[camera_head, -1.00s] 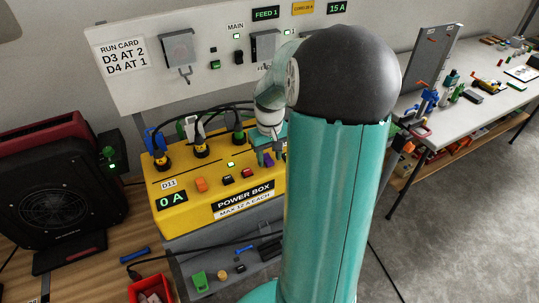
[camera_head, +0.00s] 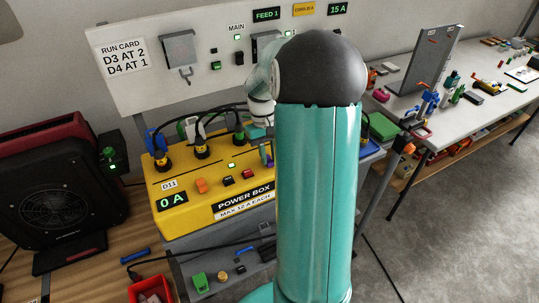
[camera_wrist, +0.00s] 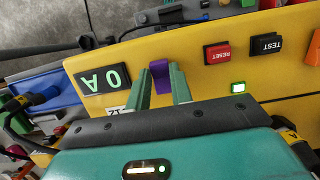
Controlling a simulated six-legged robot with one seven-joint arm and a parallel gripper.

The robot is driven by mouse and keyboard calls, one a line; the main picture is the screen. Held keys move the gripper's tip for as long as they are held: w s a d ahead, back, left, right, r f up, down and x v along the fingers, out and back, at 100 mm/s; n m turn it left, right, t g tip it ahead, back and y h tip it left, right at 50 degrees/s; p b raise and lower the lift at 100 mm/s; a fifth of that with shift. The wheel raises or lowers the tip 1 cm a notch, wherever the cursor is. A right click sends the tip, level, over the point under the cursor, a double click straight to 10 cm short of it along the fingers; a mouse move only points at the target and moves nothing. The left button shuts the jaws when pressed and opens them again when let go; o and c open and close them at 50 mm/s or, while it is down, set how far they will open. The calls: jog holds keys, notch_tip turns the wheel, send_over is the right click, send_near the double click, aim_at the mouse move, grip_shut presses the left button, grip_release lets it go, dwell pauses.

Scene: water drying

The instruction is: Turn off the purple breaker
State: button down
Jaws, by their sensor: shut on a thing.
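The purple breaker (camera_wrist: 160,80) is a small rocker or lever on the sloped yellow face of the power box (camera_wrist: 195,50). In the wrist view my gripper (camera_wrist: 161,69) has one green finger on each side of it, shut on it. In the head view the yellow power box (camera_head: 188,217) stands left of my arm, which hides its right end. Only a sliver of the purple breaker (camera_head: 269,158) shows there. Whether it is on or off I cannot tell.
Red RESET (camera_wrist: 217,52) and black TEST (camera_wrist: 264,46) buttons sit beside the breaker, near a lit green lamp (camera_wrist: 238,87). A 0 A display (camera_wrist: 103,79) is on its other side. Plugs with black cables (camera_head: 201,148) stand on the box top.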

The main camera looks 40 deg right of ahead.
jog(key=c, duration=1.2)
grip_release()
jog(key=shift+c, duration=0.2)
jog(key=shift+r, duration=0.1)
jog(key=v, duration=1.3)
jog(key=shift+w+r, duration=0.25)
jog(key=shift+r, duration=0.05)
